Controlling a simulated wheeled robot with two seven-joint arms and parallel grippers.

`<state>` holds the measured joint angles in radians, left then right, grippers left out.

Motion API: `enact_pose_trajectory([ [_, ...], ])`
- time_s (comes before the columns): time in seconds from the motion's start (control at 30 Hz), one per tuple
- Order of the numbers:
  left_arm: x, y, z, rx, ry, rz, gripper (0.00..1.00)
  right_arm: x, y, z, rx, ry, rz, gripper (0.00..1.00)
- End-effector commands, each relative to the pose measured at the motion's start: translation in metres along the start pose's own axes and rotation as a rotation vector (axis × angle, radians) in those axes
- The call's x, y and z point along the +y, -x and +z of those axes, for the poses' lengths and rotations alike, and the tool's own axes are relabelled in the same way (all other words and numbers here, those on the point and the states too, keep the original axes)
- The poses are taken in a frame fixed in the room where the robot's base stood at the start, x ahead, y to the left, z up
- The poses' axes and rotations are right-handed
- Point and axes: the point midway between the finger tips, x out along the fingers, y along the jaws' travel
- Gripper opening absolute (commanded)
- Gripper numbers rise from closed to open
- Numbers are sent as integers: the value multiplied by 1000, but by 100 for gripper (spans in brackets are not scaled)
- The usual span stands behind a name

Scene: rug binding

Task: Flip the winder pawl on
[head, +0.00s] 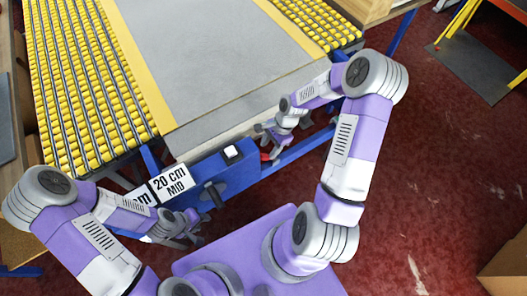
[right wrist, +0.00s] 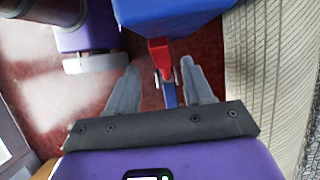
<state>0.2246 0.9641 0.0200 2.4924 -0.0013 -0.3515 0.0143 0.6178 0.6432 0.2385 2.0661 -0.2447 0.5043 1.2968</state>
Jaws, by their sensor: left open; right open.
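A small red lever, likely the winder pawl, shows at the end of the blue housing (head: 235,172) in the head view (head: 265,157). In the right wrist view the red lever (right wrist: 158,52) juts from the blue housing (right wrist: 165,14), with a blue bar (right wrist: 169,95) beyond it. My right gripper (head: 266,138) is open, its fingers on either side of the lever in the picture. I cannot tell whether either finger touches it. My left gripper (head: 195,225) is open and empty, in front of the housing near the black handle (head: 213,195).
The housing carries a "20 cm MID" label (head: 172,184) and a white button (head: 231,152). Behind it, a grey rug (head: 215,50) lies between beds of yellow rollers (head: 70,80). A cardboard box (head: 508,262) stands at lower right. The red floor on the right is mostly clear.

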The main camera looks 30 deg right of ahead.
Motion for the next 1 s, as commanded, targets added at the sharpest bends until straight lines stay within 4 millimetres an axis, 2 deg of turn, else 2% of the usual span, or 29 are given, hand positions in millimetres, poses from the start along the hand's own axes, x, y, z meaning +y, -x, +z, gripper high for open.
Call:
enact_pose_trajectory([
  [0.03, -2, -5, -1, 1, 0, 0, 43, 0, -12, 0, -2, 4, 2, 51],
  [0.1, -3, -8, -1, 1, 0, 0, 43, 0, -23, 0, -2, 3, 2, 51],
  [0.3, -5, -14, -2, 2, 0, 0, 43, 0, -45, 0, -1, 4, 1, 51],
  [0.67, -5, -14, -1, 2, 0, 0, 43, -1, -49, 0, 0, 3, -1, 50],
  [0.9, -5, -14, -1, 2, 0, 0, 43, -1, -48, 0, 0, 3, -1, 13],
  [1.0, -5, -14, -2, 2, 0, 0, 43, -1, -48, 0, 0, 3, -1, 0],
])
